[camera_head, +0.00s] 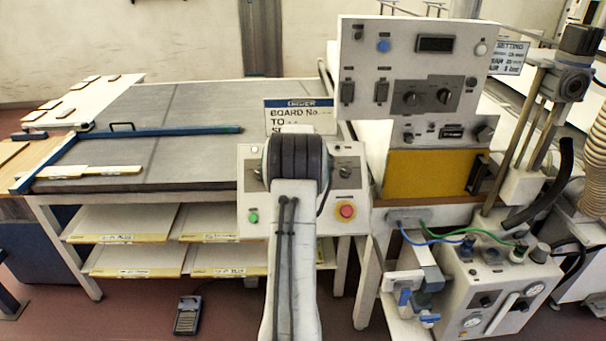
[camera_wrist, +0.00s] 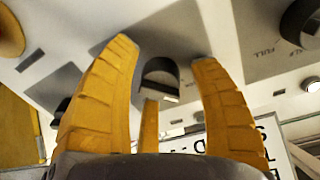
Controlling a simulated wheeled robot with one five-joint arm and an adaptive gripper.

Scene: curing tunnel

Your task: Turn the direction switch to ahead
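A dark knob with a pale end (camera_wrist: 160,80) sits on a grey patch of the slanted control box (camera_head: 250,230). No readable label shows beside this knob, so I cannot confirm from text that it is the direction switch. In the wrist view my gripper (camera_wrist: 162,51) has its yellow fingers spread, one on each side of the knob. Gaps show between the knob and both outer fingers; a third finger shows below it. In the head view my arm hides the middle of the box and my fingers.
Another black knob (camera_wrist: 300,22), marked FULL and HALF, is at the wrist view's upper right. The box also carries a green button (camera_head: 253,217) and a red button (camera_head: 346,211). A sign (camera_head: 300,116) stands close behind. A taller panel (camera_head: 408,60) rises at right.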

